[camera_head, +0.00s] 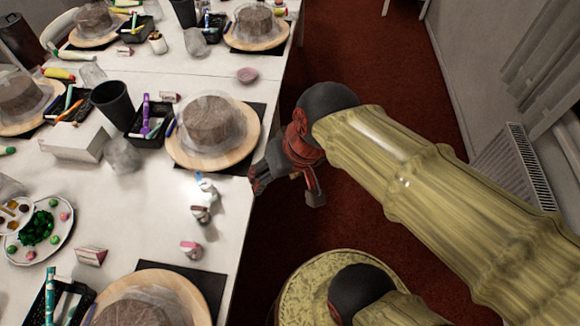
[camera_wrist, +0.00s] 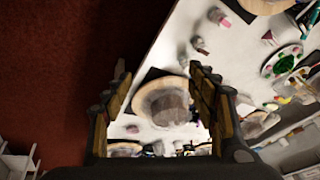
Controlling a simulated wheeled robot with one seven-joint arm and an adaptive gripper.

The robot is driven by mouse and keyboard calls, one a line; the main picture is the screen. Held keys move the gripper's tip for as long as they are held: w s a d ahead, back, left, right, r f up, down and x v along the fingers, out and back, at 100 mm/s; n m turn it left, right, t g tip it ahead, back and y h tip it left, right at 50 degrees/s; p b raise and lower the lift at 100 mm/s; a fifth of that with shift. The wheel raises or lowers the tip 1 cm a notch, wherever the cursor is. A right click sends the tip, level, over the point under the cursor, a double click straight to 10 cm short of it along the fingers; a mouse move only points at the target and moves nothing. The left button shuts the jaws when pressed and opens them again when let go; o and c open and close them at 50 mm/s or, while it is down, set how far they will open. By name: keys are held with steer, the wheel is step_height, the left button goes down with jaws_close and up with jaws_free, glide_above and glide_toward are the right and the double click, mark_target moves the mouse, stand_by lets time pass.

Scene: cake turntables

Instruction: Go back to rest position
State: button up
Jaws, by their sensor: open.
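My gripper (camera_head: 285,178) hangs beside the right edge of the white table (camera_head: 150,225), over the red floor side in the head view. In the wrist view my gripper (camera_wrist: 160,98) is open, with its two fingers wide apart and nothing between them. A brown cake under clear wrap (camera_head: 212,120) sits on a round wooden turntable (camera_head: 250,148) on the table, left of the gripper and apart from it. In the wrist view the turntable (camera_wrist: 143,98) lies beyond the fingers.
Small bottles (camera_head: 200,214) stand near the table edge. A black cup (camera_head: 112,103), a tool basket (camera_head: 148,138) and a candy plate (camera_head: 62,232) are farther left. The red carpet (camera_head: 385,60) is clear up to the wall radiator (camera_head: 515,155).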

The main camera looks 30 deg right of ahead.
steer(key=d+r, duration=0.1)
steer(key=s+d+r+n+t+h, duration=0.1)
steer(key=shift+s+d+r, duration=0.15)
steer(key=shift+d+r, duration=0.1)
steer(key=shift+r, duration=0.15)
steer(key=shift+f, duration=0.15)
stand_by(1.1)
